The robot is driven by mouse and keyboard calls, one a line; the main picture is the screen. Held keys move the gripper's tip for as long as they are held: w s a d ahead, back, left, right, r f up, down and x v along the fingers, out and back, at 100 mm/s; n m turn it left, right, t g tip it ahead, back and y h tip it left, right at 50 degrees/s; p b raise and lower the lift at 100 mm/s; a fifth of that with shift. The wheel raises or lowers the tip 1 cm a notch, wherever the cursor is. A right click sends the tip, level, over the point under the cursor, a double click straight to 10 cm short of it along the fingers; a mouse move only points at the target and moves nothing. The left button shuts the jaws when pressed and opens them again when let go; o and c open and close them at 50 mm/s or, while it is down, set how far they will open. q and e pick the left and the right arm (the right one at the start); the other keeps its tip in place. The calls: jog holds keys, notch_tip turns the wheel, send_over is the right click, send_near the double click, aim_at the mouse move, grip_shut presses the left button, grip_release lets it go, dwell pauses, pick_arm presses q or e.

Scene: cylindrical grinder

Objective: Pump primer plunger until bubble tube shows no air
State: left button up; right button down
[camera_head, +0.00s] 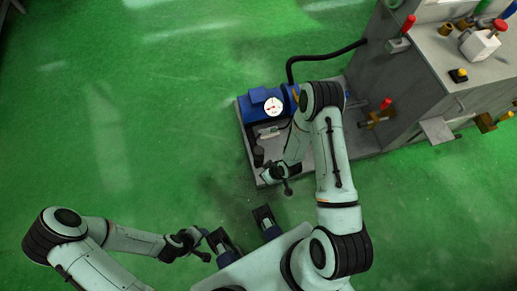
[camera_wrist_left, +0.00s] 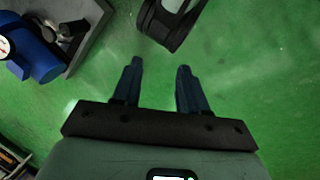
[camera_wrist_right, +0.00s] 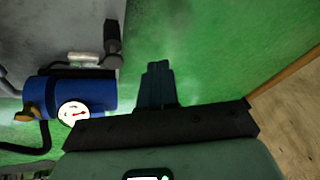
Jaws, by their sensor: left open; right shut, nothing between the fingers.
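The blue pump (camera_head: 258,97) with a round white gauge (camera_head: 272,107) sits on a grey tray; it also shows in the right wrist view (camera_wrist_right: 85,92). A small pale tube (camera_wrist_right: 84,59), apparently the bubble tube, lies beside the pump; its contents are too small to tell. A black upright part (camera_wrist_right: 113,38), apparently the primer plunger, stands near the tray edge. My right gripper (camera_head: 287,188) is shut and empty, just past the tray edge; its closed fingers (camera_wrist_right: 156,75) point over green floor, beside the plunger. My left gripper (camera_wrist_left: 157,70) is open and empty, away from the tray.
The grey tray (camera_head: 250,138) adjoins a grey machine cabinet (camera_head: 405,85) with red-topped handles at the right. A black hose (camera_head: 325,57) arches from the pump to the cabinet. The green floor (camera_head: 120,130) to the left is clear.

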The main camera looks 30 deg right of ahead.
jog(key=w+d+f+n+t+b, duration=0.3)
jog(key=w+d+f+n+b, duration=0.25)
jog(key=w, duration=0.45)
pick_arm(q)
jog(key=w+a+f+t+b, duration=0.1)
jog(key=w+f+b, duration=0.1)
jog(key=w+f, duration=0.2)
jog(key=w+a+f+t+y+b, duration=0.1)
jog(key=w+a+f+b, duration=0.1)
jog(key=f, duration=0.6)
jog(key=shift+w+a+n, duration=0.2)
jog(key=shift+w+n, duration=0.1)
jog(key=shift+w, duration=0.55)
pick_arm(e)
jog(key=n+t+y, duration=0.1)
jog(key=n+t, duration=0.1)
jog(key=n, duration=0.5)
send_over(260, 152)
notch_tip(260, 152, down, 3)
jog(key=shift+w+d+m, duration=0.1)
jog(key=shift+m, duration=0.15)
pick_arm(q)
jog(key=shift+f+b, duration=0.1)
jog(key=shift+b, duration=0.2)
pick_arm(e)
jog(key=shift+f, duration=0.1)
